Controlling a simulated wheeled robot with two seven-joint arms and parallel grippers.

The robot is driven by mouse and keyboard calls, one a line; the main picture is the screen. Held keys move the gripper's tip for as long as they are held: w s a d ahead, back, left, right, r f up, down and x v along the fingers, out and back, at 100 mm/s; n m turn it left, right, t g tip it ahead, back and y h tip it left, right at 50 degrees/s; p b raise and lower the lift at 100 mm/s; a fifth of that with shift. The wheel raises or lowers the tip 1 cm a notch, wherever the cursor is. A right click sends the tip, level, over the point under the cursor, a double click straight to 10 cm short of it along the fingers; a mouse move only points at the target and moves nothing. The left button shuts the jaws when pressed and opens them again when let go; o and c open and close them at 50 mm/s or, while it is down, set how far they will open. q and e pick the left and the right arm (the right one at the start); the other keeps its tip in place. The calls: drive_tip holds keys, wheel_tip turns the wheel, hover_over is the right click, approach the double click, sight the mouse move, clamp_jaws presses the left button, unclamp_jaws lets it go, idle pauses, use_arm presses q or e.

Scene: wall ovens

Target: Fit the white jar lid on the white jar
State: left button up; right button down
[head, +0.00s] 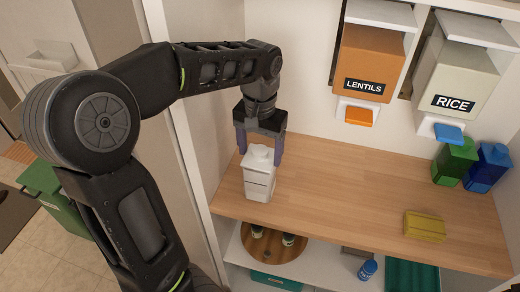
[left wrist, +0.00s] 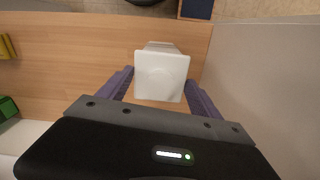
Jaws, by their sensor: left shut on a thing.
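The white jar (head: 259,189) stands upright on the wooden shelf near its left end. The white jar lid (head: 260,156) is right above the jar, level or nearly so; I cannot tell if it is fully seated. My left gripper (head: 260,148) points down from above, its purple fingers on either side of the lid, shut on it. In the left wrist view the square lid (left wrist: 162,76) lies between the fingers (left wrist: 160,92) and hides most of the jar below. My right gripper is not in view.
Lentils (head: 370,62) and rice (head: 458,85) dispensers hang on the back wall. The shelf's middle is clear.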

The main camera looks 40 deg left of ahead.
sight(260, 150)
use_arm(q)
drive_tip(key=shift+f, duration=0.3)
idle(0.4)
drive_tip(key=o, duration=1.4)
drive_tip(key=shift+o, duration=0.2)
drive_tip(key=shift+r, duration=0.1)
wheel_tip(260, 150, up, 8)
drive_tip(key=shift+f, duration=0.15)
